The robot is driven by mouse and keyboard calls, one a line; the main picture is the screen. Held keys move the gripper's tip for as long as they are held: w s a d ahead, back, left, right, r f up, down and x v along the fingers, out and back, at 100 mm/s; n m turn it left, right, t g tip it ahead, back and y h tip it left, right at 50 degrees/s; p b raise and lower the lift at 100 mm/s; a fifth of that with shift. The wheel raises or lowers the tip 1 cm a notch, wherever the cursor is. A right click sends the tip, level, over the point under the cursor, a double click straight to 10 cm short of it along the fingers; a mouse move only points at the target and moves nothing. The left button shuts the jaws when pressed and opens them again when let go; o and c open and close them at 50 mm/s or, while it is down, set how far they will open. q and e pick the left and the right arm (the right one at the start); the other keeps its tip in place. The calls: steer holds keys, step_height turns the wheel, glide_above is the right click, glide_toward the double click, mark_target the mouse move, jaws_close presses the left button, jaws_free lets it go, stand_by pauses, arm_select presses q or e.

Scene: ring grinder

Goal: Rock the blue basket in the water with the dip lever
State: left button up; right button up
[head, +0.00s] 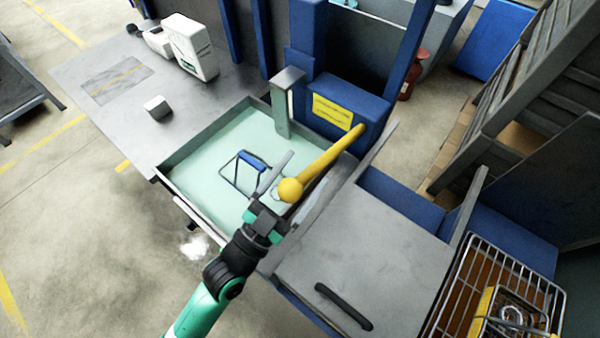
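The blue basket (250,160) shows as a blue handle on a dark wire frame in the pale green water of the tank (193,160). Its lower part is hard to make out under the water. The yellow dip lever (332,153) slopes from the blue housing down to a round knob over the tank's right side. My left gripper (288,188) is at the knob, with its fingers apart. One grey finger lies left of the knob; the other is hard to tell from the tank edge. I cannot tell if they touch the knob. My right gripper is not in view.
A grey post (287,103) and blue housing (345,112) with a yellow label stand behind the tank. A grey block (157,106) and white device (190,47) are on the left table. A grey lid with black handle (343,306) and a wire crate (550,298) are at right.

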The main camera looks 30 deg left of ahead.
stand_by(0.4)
arm_select(q)
steer(key=b+v, duration=0.6)
steer(key=v, duration=0.5)
steer(key=shift+s, duration=0.3)
